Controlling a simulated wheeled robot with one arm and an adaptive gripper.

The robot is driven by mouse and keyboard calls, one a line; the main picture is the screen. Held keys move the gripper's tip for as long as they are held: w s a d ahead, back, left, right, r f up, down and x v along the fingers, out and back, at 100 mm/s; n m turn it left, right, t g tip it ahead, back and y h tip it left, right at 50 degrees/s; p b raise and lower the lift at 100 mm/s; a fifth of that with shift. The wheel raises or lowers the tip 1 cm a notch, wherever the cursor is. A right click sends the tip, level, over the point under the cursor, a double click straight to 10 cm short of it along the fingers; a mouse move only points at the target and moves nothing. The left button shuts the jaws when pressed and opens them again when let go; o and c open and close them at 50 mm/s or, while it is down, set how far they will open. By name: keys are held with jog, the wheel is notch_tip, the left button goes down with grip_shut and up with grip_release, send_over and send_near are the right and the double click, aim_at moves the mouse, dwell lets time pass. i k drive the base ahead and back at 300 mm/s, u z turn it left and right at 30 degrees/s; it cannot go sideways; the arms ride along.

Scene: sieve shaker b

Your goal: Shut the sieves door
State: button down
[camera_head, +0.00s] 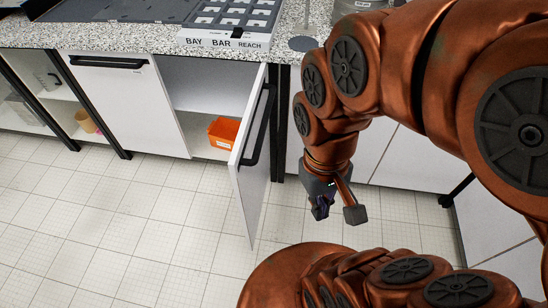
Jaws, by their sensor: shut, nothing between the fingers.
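The white cabinet door (248,158) stands wide open, swung out from its hinge side at the right of the opening. It has a long black handle (257,125) on its face. The open cabinet (206,84) shows a white interior with a shelf. My gripper (338,212) is to the right of the door, pointing down, apart from it and empty. I cannot read any label that names this door.
An orange bin (223,132) sits low inside the open cabinet. A closed white door (130,100) is to the left, beside open shelves. The speckled worktop (145,36) carries a tray labelled BAY BAR REACH (224,40). The tiled floor (120,220) is clear at the left and front.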

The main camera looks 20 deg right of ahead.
aim_at(248, 164)
jog(key=z, duration=2.1)
jog(key=k, duration=1.4)
jog(key=u, duration=1.8)
jog(key=i, duration=0.5)
jog(key=u, duration=0.05)
